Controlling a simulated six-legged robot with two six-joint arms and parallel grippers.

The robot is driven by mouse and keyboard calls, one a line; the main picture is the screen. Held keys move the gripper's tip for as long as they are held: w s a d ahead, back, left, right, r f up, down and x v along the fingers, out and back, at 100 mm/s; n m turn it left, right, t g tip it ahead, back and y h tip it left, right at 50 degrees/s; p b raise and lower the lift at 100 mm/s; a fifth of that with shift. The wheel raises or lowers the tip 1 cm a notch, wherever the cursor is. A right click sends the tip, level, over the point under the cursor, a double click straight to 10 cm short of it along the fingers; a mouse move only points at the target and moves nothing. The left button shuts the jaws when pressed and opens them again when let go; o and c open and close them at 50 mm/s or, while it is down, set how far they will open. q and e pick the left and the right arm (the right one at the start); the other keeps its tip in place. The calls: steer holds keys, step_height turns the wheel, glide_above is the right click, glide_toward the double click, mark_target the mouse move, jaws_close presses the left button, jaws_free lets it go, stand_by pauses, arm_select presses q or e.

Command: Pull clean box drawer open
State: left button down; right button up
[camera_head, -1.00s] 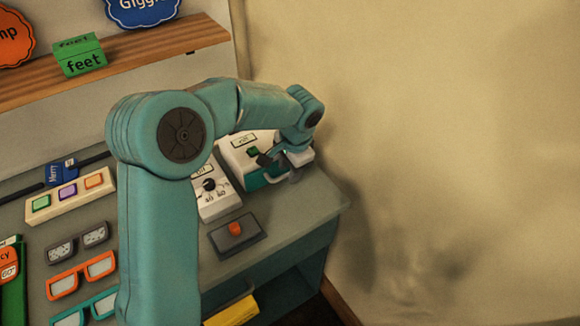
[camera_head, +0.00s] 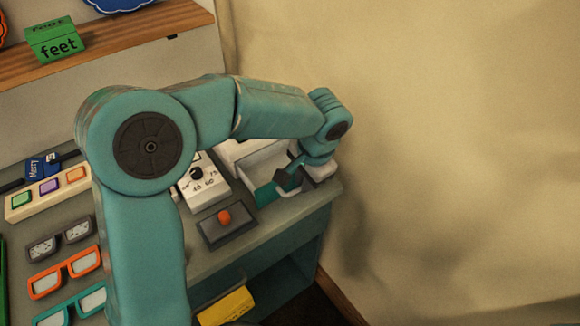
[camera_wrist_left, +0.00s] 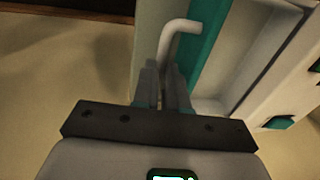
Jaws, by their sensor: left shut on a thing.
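The clean box (camera_head: 233,150) is a white box at the back right of the table, partly hidden behind my left arm. Its drawer (camera_head: 262,163) stands pulled out, with a teal front (camera_head: 265,194) and a pale, empty-looking inside. In the left wrist view the drawer's teal front (camera_wrist_left: 206,40) carries a white bent handle (camera_wrist_left: 180,28). My left gripper (camera_head: 289,180) is at the drawer front. In the wrist view its fingers (camera_wrist_left: 162,88) are shut on the handle. My right gripper is not in view.
A white dial box (camera_head: 203,187) and a grey plate with an orange button (camera_head: 225,217) sit left of the drawer. Several glasses (camera_head: 65,272) lie at the left. The table's right edge is close to the gripper, with a bare wall beyond.

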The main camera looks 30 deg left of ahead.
arm_select(q)
steer(key=shift+s+d+r, duration=0.1)
steer(key=shift+s+d, duration=0.1)
steer(key=shift+d, duration=0.4)
steer(key=c, duration=1.2)
jaws_free()
steer(key=shift+o, duration=0.2)
steer(key=shift+r, duration=0.1)
step_height(320, 180, up, 16)
steer(key=s+d+p, duration=0.1)
steer(key=d, duration=0.1)
steer(key=shift+d, duration=0.35)
steer(key=shift+s, duration=0.1)
